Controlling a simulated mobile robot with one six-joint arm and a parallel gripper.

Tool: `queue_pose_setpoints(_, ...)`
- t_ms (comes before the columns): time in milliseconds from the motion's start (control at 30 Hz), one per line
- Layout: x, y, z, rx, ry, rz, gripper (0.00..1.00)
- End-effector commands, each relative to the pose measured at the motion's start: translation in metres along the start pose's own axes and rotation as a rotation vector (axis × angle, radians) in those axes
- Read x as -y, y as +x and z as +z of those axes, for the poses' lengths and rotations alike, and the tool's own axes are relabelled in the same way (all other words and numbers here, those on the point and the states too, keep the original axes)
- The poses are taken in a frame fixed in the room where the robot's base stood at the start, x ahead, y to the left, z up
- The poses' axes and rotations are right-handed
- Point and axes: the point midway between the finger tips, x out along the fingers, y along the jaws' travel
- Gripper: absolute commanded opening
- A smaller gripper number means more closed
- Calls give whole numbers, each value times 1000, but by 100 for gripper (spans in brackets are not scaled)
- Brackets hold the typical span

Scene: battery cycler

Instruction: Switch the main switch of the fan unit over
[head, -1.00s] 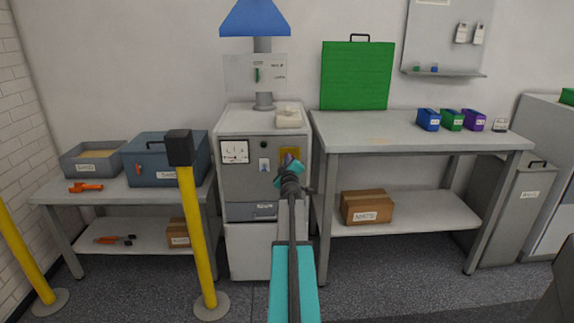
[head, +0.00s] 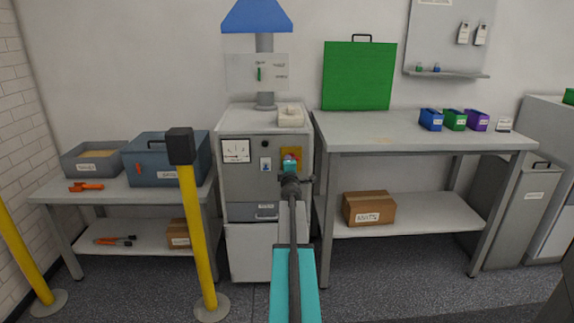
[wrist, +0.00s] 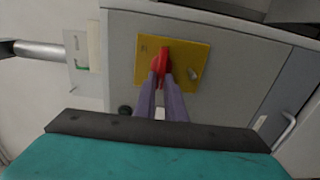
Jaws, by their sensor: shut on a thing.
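The main switch is a red handle (wrist: 162,62) on a yellow plate (wrist: 185,57). In the head view the yellow plate (head: 296,153) sits at the upper right of the grey fan unit's (head: 246,186) front. My gripper (wrist: 161,78) is shut on the red handle, with its two purple fingers on either side of it. In the head view my gripper (head: 289,160) is in front of the yellow plate and hides most of the handle.
A dial gauge (head: 235,151) and a small blue-and-white label (head: 265,164) are on the same front. A small knob or screw (wrist: 194,74) is on the plate beside the handle. A drawer-like panel (head: 252,212) is below. A workbench (head: 420,146) stands close at the right.

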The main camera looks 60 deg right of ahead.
Motion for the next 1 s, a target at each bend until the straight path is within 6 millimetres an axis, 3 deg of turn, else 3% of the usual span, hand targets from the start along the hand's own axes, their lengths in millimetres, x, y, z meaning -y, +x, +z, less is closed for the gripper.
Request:
queue_pose_setpoints(400, -2, 1, 6, 9, -13, 0, 0)
queue_pose_setpoints(433, -2, 1, 6, 9, -13, 0, 14)
queue_pose_setpoints(533, -2, 1, 4, 7, -12, 0, 29)
queue_pose_setpoints(1000, 0, -4, 1, 2, -10, 0, 29)
